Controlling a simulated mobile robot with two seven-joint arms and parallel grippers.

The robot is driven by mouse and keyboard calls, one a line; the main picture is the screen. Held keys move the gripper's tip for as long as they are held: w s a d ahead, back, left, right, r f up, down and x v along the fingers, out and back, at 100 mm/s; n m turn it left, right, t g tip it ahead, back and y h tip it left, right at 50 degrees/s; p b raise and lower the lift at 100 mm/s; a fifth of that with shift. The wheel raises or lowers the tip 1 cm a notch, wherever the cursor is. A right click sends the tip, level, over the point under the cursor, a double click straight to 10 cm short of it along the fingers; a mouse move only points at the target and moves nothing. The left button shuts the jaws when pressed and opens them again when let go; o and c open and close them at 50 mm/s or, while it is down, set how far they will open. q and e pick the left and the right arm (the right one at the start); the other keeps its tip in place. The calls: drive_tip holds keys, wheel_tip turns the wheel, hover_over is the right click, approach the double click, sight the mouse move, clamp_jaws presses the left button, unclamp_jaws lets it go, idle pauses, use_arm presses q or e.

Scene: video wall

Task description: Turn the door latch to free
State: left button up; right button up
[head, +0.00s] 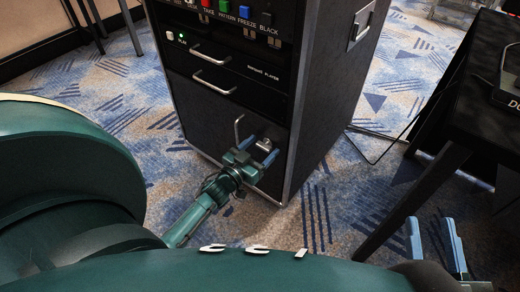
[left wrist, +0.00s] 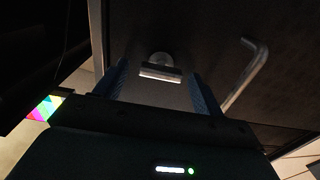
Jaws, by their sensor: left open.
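The door latch (head: 264,145) is a small metal turn-piece low on the black front of the rack cabinet. In the left wrist view the latch (left wrist: 160,72) has a round boss and a short flat bar lying nearly crosswise. My left gripper (head: 257,151) is at the latch, with its blue fingers open on either side. In the left wrist view the fingers (left wrist: 160,80) show a gap on both sides of the bar; I cannot tell how deep the latch sits between them. My right gripper (head: 435,242) is at the lower right, open and empty, away from the cabinet.
A bent metal handle (head: 238,130) stands out from the door beside my left gripper. Drawer handles (head: 214,82) and coloured buttons (head: 224,7) are higher on the cabinet (head: 325,100). A dark table (head: 450,120) stands at the right, with a cable near it. Patterned carpet lies between.

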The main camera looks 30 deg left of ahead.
use_arm(q)
drive_tip(key=c, duration=1)
drive_tip(key=m, duration=0.4)
drive_tip(key=shift+d+m, duration=0.1)
drive_tip(key=shift+m, duration=0.2)
drive_tip(key=m, duration=0.4)
drive_tip(key=shift+f+m, duration=0.15)
drive_tip(key=shift+m, duration=0.15)
drive_tip(key=m, duration=0.4)
drive_tip(key=shift+d+f+m, duration=0.1)
drive_tip(key=shift+m, duration=0.2)
drive_tip(key=shift+m+b, duration=0.7)
drive_tip(key=shift+m, duration=1.4)
